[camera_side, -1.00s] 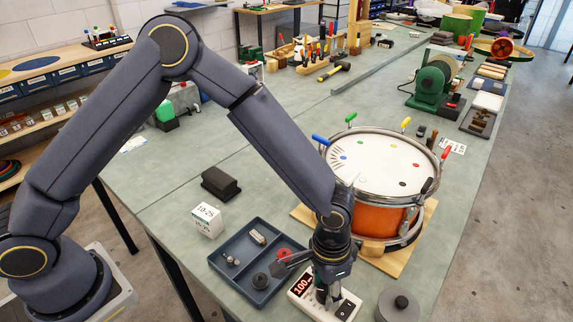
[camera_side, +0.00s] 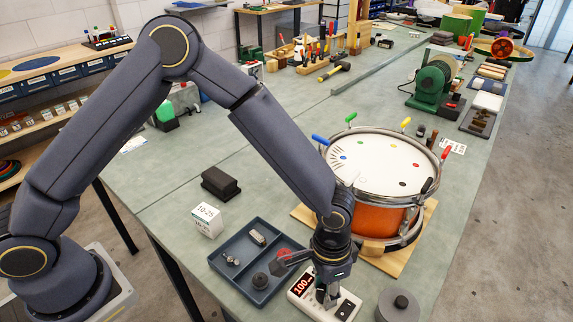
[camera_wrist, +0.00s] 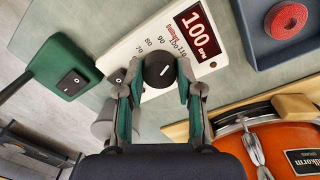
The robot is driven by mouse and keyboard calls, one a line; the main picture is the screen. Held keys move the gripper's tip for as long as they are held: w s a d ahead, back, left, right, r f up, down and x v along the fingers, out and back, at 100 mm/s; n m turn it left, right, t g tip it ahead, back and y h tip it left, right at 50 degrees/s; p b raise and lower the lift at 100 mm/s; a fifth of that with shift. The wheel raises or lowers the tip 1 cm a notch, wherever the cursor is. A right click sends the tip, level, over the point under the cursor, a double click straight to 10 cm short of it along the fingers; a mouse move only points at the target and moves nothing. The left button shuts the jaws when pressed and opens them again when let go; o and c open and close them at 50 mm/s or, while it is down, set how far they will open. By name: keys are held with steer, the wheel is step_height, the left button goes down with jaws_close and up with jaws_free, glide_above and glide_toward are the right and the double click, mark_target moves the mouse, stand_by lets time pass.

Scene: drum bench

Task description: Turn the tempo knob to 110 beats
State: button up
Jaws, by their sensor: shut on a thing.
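The white metronome box (camera_side: 301,283) lies on the bench in front of the drum, and its red display (camera_wrist: 195,28) reads 100 BPM in the wrist view. The black tempo knob (camera_wrist: 159,70) has a white pointer line and is ringed by printed numbers, with 70, 80, 90, 100 and 110 legible. My gripper (camera_wrist: 158,84) is shut on the knob, one finger on each side of it. In the side view my gripper (camera_side: 327,296) points down at the box and hides the knob.
A grey round weight (camera_side: 398,306) stands to the right. A dark green switch box (camera_wrist: 72,75) shows in the wrist view.

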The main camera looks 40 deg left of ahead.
steer(key=shift+m, duration=2.6)
steer(key=o, duration=0.9)
steer(key=shift+r, duration=0.1)
steer(key=r, duration=1.2)
steer(key=shift+w+a, duration=0.15)
steer(key=shift+w, duration=0.15)
